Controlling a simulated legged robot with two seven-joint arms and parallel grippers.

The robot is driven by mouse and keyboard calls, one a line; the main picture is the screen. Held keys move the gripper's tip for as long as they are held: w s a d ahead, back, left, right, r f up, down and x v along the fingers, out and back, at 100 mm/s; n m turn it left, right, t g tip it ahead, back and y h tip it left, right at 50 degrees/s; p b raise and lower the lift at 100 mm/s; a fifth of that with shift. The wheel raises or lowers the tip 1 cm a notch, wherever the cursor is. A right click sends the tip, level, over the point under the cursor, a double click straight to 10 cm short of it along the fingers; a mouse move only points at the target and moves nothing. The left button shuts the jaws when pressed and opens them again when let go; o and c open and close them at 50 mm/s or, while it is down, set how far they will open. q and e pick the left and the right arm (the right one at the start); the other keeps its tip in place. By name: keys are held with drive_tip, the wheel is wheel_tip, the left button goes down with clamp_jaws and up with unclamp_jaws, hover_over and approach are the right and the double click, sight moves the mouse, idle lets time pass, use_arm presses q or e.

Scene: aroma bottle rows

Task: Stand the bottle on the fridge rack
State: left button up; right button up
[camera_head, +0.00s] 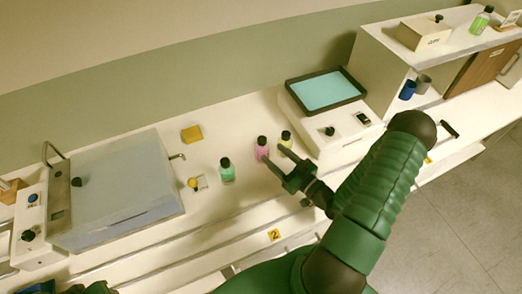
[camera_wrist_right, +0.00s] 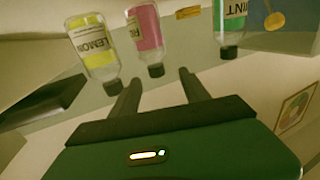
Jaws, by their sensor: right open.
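A pink-labelled bottle (camera_head: 262,148) with a dark cap stands on the counter, between a yellow bottle (camera_head: 286,139) and a green bottle (camera_head: 227,170). My right gripper (camera_head: 276,157) is open and close to the pink and yellow bottles. In the right wrist view, the open fingers (camera_wrist_right: 158,80) point toward the pink bottle (camera_wrist_right: 147,28), whose cap shows between the tips. The yellow LEMON bottle (camera_wrist_right: 92,48) and the green MINT bottle (camera_wrist_right: 231,20) flank it. I cannot tell which thing is the fridge rack. My left gripper is not clearly visible.
A grey-lidded box (camera_head: 120,195) stands left, with a yellow block (camera_head: 191,134) nearby. A device with a teal top (camera_head: 325,91) stands right of the bottles. Farther right, a shelf unit (camera_head: 385,60) holds blue and grey cups and another green bottle (camera_head: 480,21) on top.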

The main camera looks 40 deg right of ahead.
sight(265, 143)
drive_tip(key=shift+w+d, duration=0.2)
drive_tip(key=shift+w, duration=1)
drive_tip(key=w+p, duration=0.1)
drive_tip(key=w, duration=0.4)
drive_tip(key=shift+w+d, duration=0.15)
drive_tip(key=shift+w, duration=0.1)
drive_tip(key=shift+s, duration=0.1)
clamp_jaws()
